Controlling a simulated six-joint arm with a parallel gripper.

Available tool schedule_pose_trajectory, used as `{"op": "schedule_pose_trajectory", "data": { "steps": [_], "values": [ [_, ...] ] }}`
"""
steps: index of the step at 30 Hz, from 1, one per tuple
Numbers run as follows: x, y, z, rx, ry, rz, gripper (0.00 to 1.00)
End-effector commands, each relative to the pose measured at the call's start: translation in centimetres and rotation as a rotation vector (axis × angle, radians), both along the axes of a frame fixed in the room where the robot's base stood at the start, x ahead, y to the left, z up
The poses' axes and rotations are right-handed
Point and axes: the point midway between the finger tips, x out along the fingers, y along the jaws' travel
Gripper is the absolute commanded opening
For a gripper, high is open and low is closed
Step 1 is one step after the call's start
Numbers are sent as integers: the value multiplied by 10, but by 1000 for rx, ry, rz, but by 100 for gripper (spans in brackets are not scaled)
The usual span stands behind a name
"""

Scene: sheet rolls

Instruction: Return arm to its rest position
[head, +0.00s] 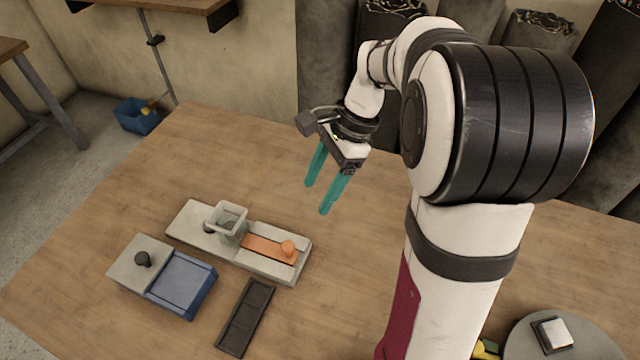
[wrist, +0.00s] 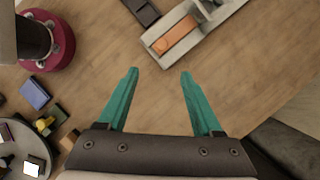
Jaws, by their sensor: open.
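My gripper (head: 328,188) has two teal fingers, spread apart with nothing between them. It hangs above the far part of the wooden table (head: 330,275), behind and to the right of the grey fixtures. In the wrist view my gripper (wrist: 159,75) points over bare wood, with both fingers visible and empty. My arm rises on the right of the head view and bends over to the left.
A long grey fixture (head: 192,222) holds a grey cup (head: 229,220) and an orange slider (head: 268,249). A grey-and-blue box (head: 182,284) and a dark tray (head: 245,318) lie nearer. A round grey plate (head: 525,335) is at lower right. Dark rolls (head: 465,55) stand behind the table.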

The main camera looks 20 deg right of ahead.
Motion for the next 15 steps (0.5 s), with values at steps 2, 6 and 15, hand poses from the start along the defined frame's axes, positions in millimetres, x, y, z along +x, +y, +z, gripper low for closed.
{"op": "schedule_pose_trajectory", "data": {
  "steps": [2,6,15],
  "values": [
    [0,0,0,0,0,0,67],
    [0,0,0,0,0,0,67],
    [-79,64,27,-89,-120,424,67]
  ]
}}
